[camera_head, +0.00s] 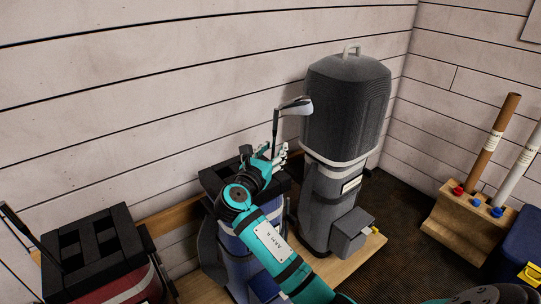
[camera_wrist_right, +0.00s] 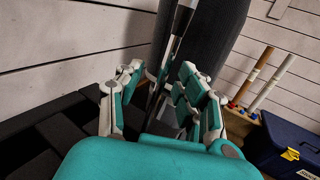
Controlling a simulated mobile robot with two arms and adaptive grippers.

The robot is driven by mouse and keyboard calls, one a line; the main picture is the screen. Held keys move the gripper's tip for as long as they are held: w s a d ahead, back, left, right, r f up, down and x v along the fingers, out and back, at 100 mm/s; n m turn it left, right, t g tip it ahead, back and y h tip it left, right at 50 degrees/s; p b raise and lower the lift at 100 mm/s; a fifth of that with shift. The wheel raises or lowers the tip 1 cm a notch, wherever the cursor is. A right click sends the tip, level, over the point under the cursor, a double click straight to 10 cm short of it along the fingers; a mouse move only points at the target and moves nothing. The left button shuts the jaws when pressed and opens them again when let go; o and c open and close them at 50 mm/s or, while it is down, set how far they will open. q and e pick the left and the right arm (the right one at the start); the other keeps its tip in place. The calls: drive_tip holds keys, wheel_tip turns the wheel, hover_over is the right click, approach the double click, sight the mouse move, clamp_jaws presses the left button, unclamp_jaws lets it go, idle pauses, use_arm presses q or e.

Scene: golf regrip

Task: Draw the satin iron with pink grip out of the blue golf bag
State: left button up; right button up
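The blue golf bag (camera_head: 238,262) stands in the middle of the head view, partly covered by my right arm, with a dark divided top (camera_head: 215,180). A grey iron head (camera_head: 294,106) with a dark shaft (camera_head: 275,130) rises above it. No pink grip shows; the lower shaft is hidden behind my gripper. My right gripper (camera_head: 277,153) is above the bag's top at the shaft. In the right wrist view, the shaft (camera_wrist_right: 172,55) runs between its parted fingers (camera_wrist_right: 162,82), with gaps visible on both sides. My left gripper is not in view.
A grey hooded golf bag (camera_head: 345,105) stands close to the right. A red bag with a dark divided top (camera_head: 90,250) is at the left. A wooden holder (camera_head: 465,225) with tubes and a blue box (camera_head: 522,245) are at the right. The plank wall is behind.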

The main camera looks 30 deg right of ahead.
sight(273, 137)
drive_tip(key=shift+c, duration=0.5)
clamp_jaws()
drive_tip(key=shift+r, duration=0.1)
drive_tip(key=shift+r+p, duration=0.4)
drive_tip(key=shift+p, duration=0.2)
drive_tip(key=shift+r+p, duration=0.9)
drive_tip(key=shift+p, duration=0.2)
drive_tip(key=shift+r+p, duration=0.5)
drive_tip(key=shift+p, duration=0.2)
drive_tip(key=shift+r+p, duration=0.4)
drive_tip(key=shift+p, duration=0.15)
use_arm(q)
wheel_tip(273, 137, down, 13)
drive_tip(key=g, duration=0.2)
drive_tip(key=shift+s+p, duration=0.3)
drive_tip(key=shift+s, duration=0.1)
use_arm(e)
drive_tip(key=shift+r, duration=0.25)
